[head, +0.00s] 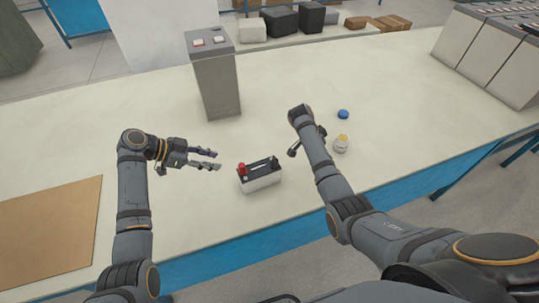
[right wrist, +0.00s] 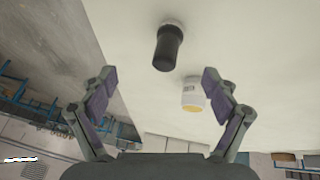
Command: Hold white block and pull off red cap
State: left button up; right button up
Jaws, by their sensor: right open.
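The white block (head: 264,182) stands on the table near its front edge, with a dark top. The red cap (head: 241,170) sits upright at the left end of its top, and a black cap (head: 275,162) at the right end. My left gripper (head: 218,160) is left of the block, fingers apart and empty, not touching it. My right gripper is mostly hidden behind its own arm in the head view, right of the block. The block is not clearly recognisable there.
A white jar with a yellow top (head: 341,144) and a blue cap (head: 343,114) lie right of my right arm. The jar (right wrist: 193,95) and a black cylinder (right wrist: 168,48) show in the wrist view. A grey pedestal (head: 215,80) stands behind; a brown board (head: 48,225) lies left.

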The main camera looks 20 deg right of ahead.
jog(key=w+a+r+t+y, duration=0.1)
jog(key=w+a+r+y, duration=0.15)
jog(key=a, duration=0.85)
notch_tip(320, 180, up, 2)
jog(key=y, duration=0.3)
send_over(266, 173)
jog(key=w, duration=0.3)
jog(key=shift+d+r, duration=0.15)
jog(key=shift+d, duration=0.1)
notch_tip(266, 173, down, 11)
jog(key=shift+r, duration=0.2)
jog(key=shift+c, duration=0.4)
grip_shut()
